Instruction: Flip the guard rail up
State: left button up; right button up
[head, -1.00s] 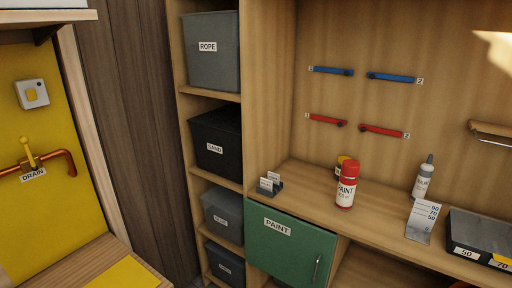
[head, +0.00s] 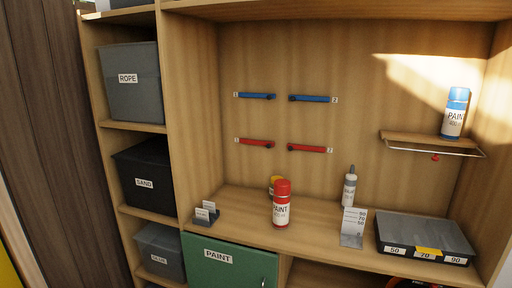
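The guard rail (head: 436,152) is a thin metal bar along the front of a small wooden wall shelf (head: 420,138) at the right of the head view. It sits low, at or just below the shelf's front edge. A small red knob (head: 435,157) shows under the shelf beside the rail. A blue and white paint can (head: 455,113) stands upright on the right part of the shelf. Neither of my grippers is in view.
On the bench top (head: 318,232) stand a red paint can (head: 281,204), a glue bottle (head: 349,187), a marked card (head: 353,228) and a grey case (head: 425,235). Red and blue bars hang on the back panel. Bins (head: 131,82) fill the left shelves. A green cabinet door (head: 225,264) is below.

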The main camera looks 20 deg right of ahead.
aim_at(434, 158)
jog(key=z, duration=1.65)
jog(key=i+j+z, duration=0.1)
jog(key=j, duration=0.2)
